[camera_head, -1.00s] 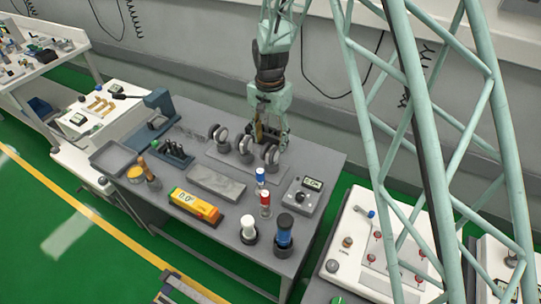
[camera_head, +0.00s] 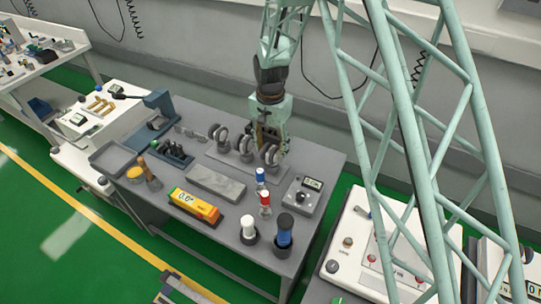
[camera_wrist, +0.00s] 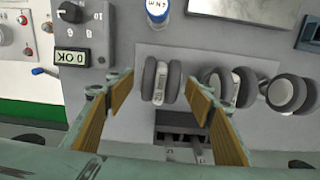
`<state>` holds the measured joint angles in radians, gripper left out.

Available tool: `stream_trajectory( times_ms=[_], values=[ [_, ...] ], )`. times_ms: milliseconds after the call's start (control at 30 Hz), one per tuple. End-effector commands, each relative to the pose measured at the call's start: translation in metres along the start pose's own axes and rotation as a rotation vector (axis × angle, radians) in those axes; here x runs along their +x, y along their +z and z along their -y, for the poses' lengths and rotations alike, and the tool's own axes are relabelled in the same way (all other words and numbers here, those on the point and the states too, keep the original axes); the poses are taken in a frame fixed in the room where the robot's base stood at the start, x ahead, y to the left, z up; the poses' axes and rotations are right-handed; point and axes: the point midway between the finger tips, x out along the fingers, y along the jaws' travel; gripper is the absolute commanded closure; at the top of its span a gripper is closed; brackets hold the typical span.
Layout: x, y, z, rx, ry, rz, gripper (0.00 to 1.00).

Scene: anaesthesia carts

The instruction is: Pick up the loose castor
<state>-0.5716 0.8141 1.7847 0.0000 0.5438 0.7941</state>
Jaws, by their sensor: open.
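A grey twin-wheel castor (camera_head: 270,155) stands at the right end of a short row of castors on a grey plate (camera_head: 222,158) on the bench. The wrist view shows this castor (camera_wrist: 160,82) between the spread fingertips of my gripper (camera_wrist: 161,92), with a small gap on each side. My gripper (camera_head: 268,138) is open, at the right end of the row. Two similar castors (camera_wrist: 222,86) (camera_wrist: 288,93) are just right of the right finger in the wrist view. I cannot tell from looks which castor counts as loose.
A meter with a dial (camera_head: 302,194), a blue-capped bottle (camera_head: 260,178), a red-capped bottle (camera_head: 265,202) and a yellow display unit (camera_head: 194,206) stand nearer the front. A flat grey block (camera_head: 216,183) lies in front of the row. The wall is behind the bench.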

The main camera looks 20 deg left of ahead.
Motion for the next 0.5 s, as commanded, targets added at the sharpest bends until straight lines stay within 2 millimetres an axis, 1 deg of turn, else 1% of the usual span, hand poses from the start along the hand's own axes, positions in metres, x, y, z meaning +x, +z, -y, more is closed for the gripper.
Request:
stream_trajectory(
  times_ms=[33, 200, 500],
  values=[
    [0.0055, 0.0002, -0.0001, 0.000, 0.001, 0.001, 0.51],
    [0.0134, -0.0003, 0.0004, 0.000, -0.001, -0.001, 0.51],
    [0.0143, -0.0002, 0.0004, 0.000, -0.001, -0.001, 0.51]
  ],
)
